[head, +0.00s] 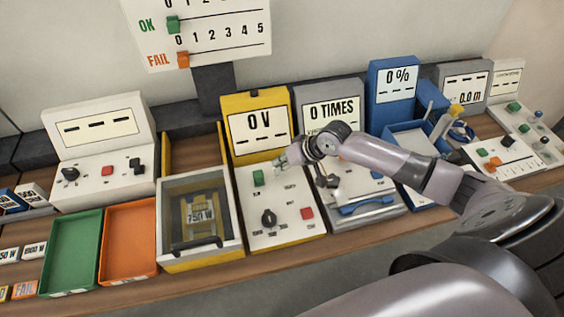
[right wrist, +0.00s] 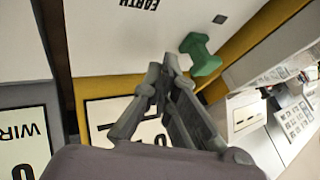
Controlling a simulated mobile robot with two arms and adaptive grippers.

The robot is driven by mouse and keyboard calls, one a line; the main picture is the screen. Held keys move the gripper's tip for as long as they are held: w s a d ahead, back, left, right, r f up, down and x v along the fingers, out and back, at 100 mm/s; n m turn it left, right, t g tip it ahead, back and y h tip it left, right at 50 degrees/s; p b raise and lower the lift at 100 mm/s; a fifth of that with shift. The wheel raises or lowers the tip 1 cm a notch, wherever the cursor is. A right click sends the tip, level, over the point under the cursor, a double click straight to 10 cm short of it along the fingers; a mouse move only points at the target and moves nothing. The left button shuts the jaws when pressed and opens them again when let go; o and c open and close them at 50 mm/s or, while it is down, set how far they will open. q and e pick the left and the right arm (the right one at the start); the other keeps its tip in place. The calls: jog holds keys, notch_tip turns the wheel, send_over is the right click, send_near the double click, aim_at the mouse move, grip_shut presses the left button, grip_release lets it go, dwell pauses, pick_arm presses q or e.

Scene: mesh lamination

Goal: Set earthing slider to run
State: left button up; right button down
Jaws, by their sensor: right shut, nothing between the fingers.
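The yellow-framed unit (head: 250,107) has a "0 V" display and a white control panel below it. The panel carries a green control (head: 258,178), a black knob (head: 269,218) and a red button (head: 307,213). In the right wrist view an upside-down "EARTH" label (right wrist: 139,3) lies on the white panel, with the green control (right wrist: 200,55) near the fingers. I cannot make out which part is the earthing slider. My right gripper (head: 281,159) is shut and empty at the panel's upper edge; its fingertips also show in the wrist view (right wrist: 162,68). My left gripper is out of view.
A grey unit with a "0 TIMES" display (head: 331,112) and blue handle (head: 367,205) stands to the right, partly behind my right arm. A clear-lidded box (head: 200,262) stands left, beside orange (head: 103,280) and green (head: 47,290) trays. A blue unit (head: 393,68) is farther right.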

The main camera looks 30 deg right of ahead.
jog(key=s+d+r, duration=0.1)
jog(key=d+r+b, duration=0.1)
jog(key=d, duration=0.1)
jog(key=shift+s+r, duration=0.15)
jog(key=shift+s, duration=0.25)
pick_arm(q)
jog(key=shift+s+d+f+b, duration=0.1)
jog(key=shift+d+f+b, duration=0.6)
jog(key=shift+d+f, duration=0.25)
pick_arm(e)
jog(key=a+v, duration=0.1)
jog(key=v, duration=0.5)
jog(key=shift+r, duration=0.45)
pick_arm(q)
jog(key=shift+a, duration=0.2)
pick_arm(e)
jog(key=shift+s+d, duration=0.15)
jog(key=shift+d, duration=0.05)
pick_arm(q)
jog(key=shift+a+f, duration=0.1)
